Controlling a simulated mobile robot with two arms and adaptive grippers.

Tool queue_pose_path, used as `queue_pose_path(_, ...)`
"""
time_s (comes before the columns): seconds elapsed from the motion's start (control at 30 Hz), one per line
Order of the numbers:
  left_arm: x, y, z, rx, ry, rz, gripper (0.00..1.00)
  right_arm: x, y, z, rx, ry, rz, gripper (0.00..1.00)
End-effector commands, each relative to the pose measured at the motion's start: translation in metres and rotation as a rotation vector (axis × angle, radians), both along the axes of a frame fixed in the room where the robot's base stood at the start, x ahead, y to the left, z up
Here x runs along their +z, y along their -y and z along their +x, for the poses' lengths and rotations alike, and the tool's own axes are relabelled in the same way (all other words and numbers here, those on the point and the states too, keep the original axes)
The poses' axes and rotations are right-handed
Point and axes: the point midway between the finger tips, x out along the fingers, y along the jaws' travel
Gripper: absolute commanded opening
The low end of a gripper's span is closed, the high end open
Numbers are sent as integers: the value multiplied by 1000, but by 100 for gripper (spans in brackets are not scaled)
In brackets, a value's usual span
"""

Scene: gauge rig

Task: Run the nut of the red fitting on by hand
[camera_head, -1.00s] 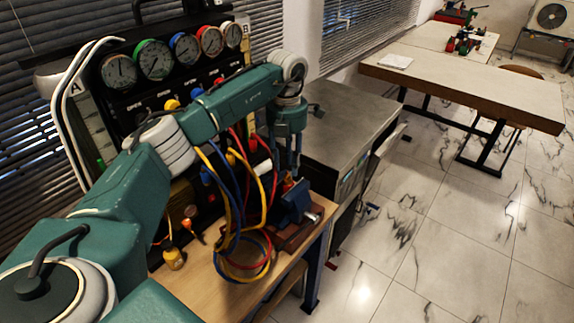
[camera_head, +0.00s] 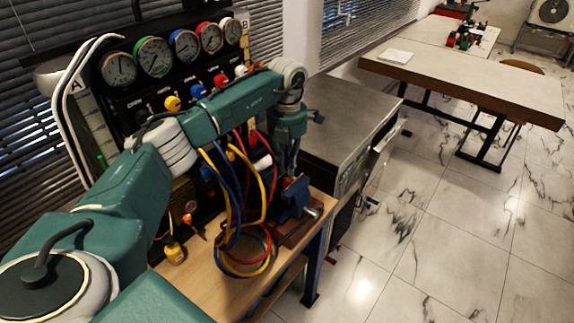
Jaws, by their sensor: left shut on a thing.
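My left arm reaches in from the left across the bench, and its wrist points down at the bench's right end. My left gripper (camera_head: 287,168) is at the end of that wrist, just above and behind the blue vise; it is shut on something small. What it grips is mostly hidden by the fingers and hoses, so I cannot make out the red fitting or its nut clearly. A red hose (camera_head: 268,150) loops close beside the gripper. My right gripper is not in view.
A blue vise (camera_head: 296,199) stands at the bench's right edge. Coiled blue, yellow and red hoses (camera_head: 240,262) hang in front of the gauge panel (camera_head: 150,98). A grey metal cabinet (camera_head: 345,118) is to the right.

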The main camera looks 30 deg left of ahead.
Motion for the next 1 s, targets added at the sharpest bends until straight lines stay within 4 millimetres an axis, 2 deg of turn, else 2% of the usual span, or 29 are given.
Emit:
queue_pose_path(0.37,-1,-1,1,-181,2,1,0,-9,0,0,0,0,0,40)
queue_pose_path(1.0,0,0,1,-781,3,1,0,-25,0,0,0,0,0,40)
